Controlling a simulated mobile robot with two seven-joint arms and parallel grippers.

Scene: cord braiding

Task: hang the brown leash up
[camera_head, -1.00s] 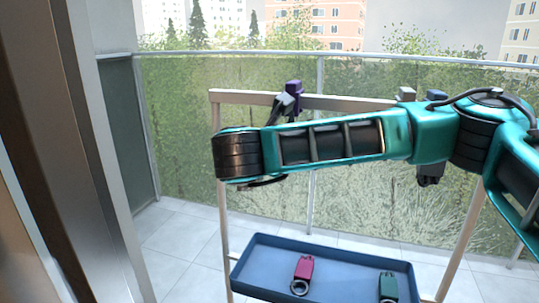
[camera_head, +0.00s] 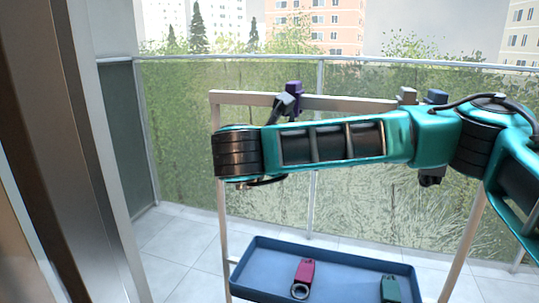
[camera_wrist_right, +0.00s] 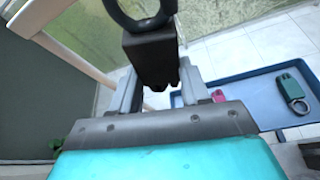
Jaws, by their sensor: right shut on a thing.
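My right gripper (camera_wrist_right: 160,88) is shut on the brown leash (camera_wrist_right: 148,50), a very dark, blocky piece with a round ring at its upper end in the right wrist view. In the head view my right arm reaches in from the right across the wooden rack (camera_head: 345,102). My left gripper is not in view.
A blue tray (camera_head: 262,268) sits low between the rack's posts. It holds a pink piece (camera_head: 304,272) and a green piece (camera_head: 389,289), each with a ring. Small grey (camera_head: 407,95) and dark blue (camera_head: 437,97) blocks show near the top bar's right end. A glass railing stands behind.

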